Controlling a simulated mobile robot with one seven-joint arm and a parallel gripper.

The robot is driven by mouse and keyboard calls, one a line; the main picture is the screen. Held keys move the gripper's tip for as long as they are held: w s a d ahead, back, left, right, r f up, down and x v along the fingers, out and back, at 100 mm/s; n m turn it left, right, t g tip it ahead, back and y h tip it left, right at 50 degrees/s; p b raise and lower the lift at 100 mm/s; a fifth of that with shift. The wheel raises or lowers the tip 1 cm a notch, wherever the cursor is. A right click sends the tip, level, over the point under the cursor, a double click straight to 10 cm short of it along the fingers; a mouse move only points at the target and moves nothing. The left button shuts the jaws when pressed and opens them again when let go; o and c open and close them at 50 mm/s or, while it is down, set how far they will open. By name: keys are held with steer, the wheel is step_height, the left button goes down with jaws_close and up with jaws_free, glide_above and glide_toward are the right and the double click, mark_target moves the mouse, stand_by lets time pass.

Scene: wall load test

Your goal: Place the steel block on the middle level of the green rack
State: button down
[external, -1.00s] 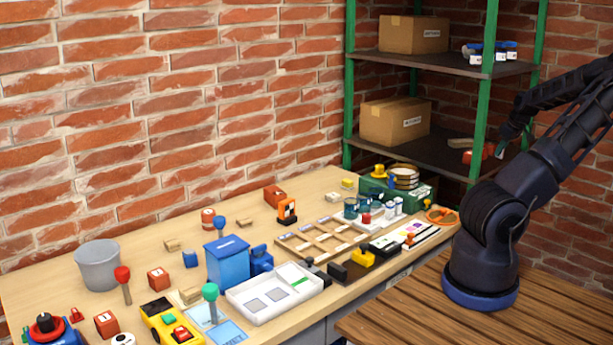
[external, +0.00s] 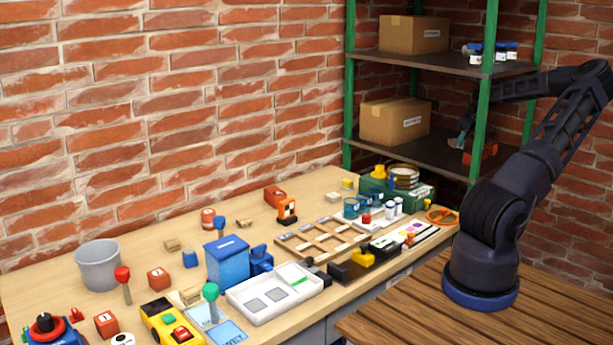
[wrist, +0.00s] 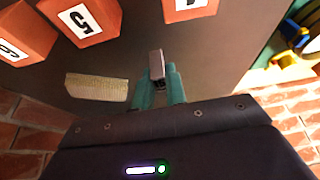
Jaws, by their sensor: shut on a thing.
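The steel block (wrist: 156,65) is small and grey, held upright between the teal fingertips of my gripper (wrist: 160,84) in the wrist view. My gripper (external: 461,139) reaches past the front post into the green rack (external: 484,120), over the lower of the two shelves (external: 412,149) in view. In the wrist view the dark shelf surface (wrist: 125,55) lies under the block. I cannot tell whether the block touches it. In the external view the block is too small to make out clearly.
Red numbered blocks (wrist: 85,22) and a light wooden piece (wrist: 97,87) lie on this shelf near my gripper. A cardboard box (external: 394,121) stands at its left. The upper shelf (external: 440,64) holds another box (external: 413,34) and small jars. The workbench (external: 330,190) is crowded.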

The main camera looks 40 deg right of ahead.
steer(key=shift+w, duration=0.65)
steer(key=shift+f, duration=1.75)
steer(key=shift+f, duration=0.1)
steer(key=c, duration=1.4)
jaws_free()
steer(key=shift+c, duration=0.2)
steer(key=shift+v, duration=2.1)
